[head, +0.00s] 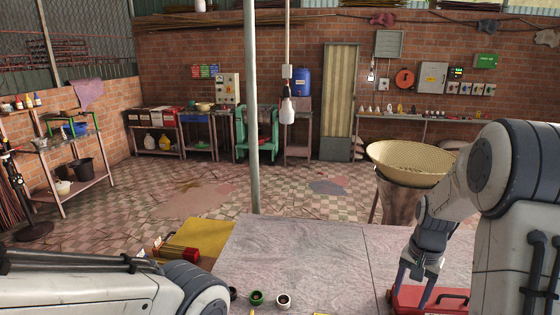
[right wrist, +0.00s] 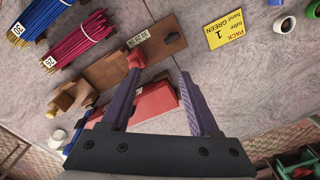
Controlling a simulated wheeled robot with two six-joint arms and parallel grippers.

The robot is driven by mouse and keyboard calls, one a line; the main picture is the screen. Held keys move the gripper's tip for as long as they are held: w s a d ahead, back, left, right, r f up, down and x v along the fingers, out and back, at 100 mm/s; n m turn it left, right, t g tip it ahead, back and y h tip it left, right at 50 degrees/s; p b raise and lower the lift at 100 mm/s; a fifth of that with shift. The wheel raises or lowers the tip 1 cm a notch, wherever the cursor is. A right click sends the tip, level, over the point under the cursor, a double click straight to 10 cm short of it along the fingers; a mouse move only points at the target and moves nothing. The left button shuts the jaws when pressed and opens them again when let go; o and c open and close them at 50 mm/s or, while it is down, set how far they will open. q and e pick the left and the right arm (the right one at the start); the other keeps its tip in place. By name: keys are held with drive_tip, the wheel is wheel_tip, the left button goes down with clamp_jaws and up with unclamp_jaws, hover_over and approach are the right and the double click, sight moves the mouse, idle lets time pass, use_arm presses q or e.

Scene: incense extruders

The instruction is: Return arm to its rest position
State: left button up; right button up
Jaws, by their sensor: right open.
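My right gripper (head: 410,294) is open at the right of the grey table (head: 300,255), close to a red box-like object (head: 440,299). In the right wrist view, my open gripper (right wrist: 158,76) has its two fingers well apart. A red block (right wrist: 154,104) shows behind and between the fingers, partly hidden by them. A brown wooden piece (right wrist: 110,76) with a numbered label lies beyond the fingertips. I cannot tell whether the fingers touch either one. A link of my left arm enters at the lower left of the head view; its gripper is out of sight.
Blue stick bundles (right wrist: 42,14), a pink bundle (right wrist: 82,36) and a yellow card (right wrist: 222,30) lie on the tabletop. Small cups (head: 283,300) stand near the front edge. A woven basket (head: 410,160) stands behind the table at right. The table's middle is clear.

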drive_tip(key=s+a+r+n, duration=0.25)
drive_tip(key=a+n, duration=0.25)
drive_tip(key=a, duration=0.8)
drive_tip(key=s+a+r+n+y+b, duration=0.1)
drive_tip(key=s+a+r+n+b, duration=0.1)
drive_tip(key=s+a+n, duration=1)
drive_tip(key=s+a, duration=0.4)
drive_tip(key=s, duration=0.3)
drive_tip(key=shift+a, duration=0.35)
drive_tip(key=shift+d, duration=0.1)
